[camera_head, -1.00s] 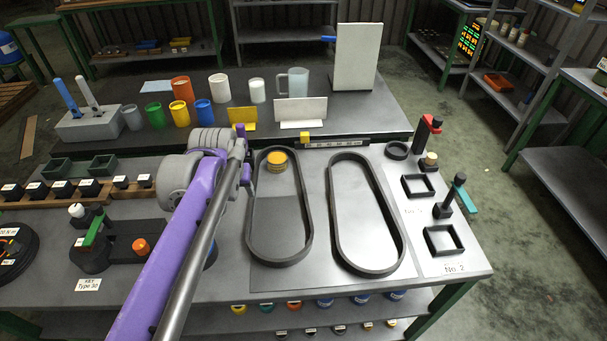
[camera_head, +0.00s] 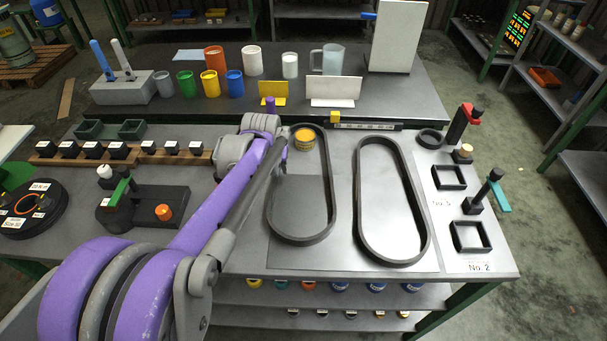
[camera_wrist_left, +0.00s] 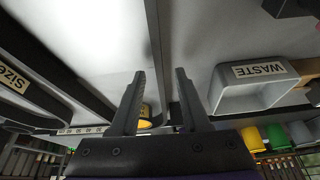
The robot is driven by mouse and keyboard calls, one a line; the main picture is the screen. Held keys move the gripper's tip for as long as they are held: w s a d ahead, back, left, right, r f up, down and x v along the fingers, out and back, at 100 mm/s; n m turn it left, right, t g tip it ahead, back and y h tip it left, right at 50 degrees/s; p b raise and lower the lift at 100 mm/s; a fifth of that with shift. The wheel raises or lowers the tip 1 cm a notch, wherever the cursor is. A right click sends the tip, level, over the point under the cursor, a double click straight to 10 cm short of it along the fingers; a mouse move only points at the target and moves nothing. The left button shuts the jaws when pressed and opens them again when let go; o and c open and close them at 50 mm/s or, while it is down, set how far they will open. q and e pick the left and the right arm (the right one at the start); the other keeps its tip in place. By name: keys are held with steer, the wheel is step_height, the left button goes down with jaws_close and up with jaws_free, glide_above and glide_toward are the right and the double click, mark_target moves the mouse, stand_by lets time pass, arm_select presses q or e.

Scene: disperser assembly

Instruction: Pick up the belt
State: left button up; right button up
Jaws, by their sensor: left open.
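Two black oval belts lie on the table in the head view: a left belt (camera_head: 331,200) and a right belt (camera_head: 416,205). My left gripper is at the left belt's left side, and its fingers are mostly hidden behind my purple arm there. In the left wrist view my left gripper (camera_wrist_left: 160,71) is open and empty. A straight dark strand of the left belt (camera_wrist_left: 154,40) runs between its two fingers in the picture; whether the fingertips reach down around it I cannot tell. The right gripper is not in view.
A yellow can (camera_head: 305,139) stands inside the left belt's far end. A grey WASTE bin (camera_wrist_left: 255,98) is beside the fingers in the wrist view. Black square frames (camera_head: 449,177) and upright handled tools stand right of the belts. Cups (camera_head: 209,84) stand at the back.

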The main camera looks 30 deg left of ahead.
arm_select(q)
steer(key=shift+w+f, duration=0.1)
steer(key=shift+f, duration=0.2)
jaws_close()
stand_by(1.2)
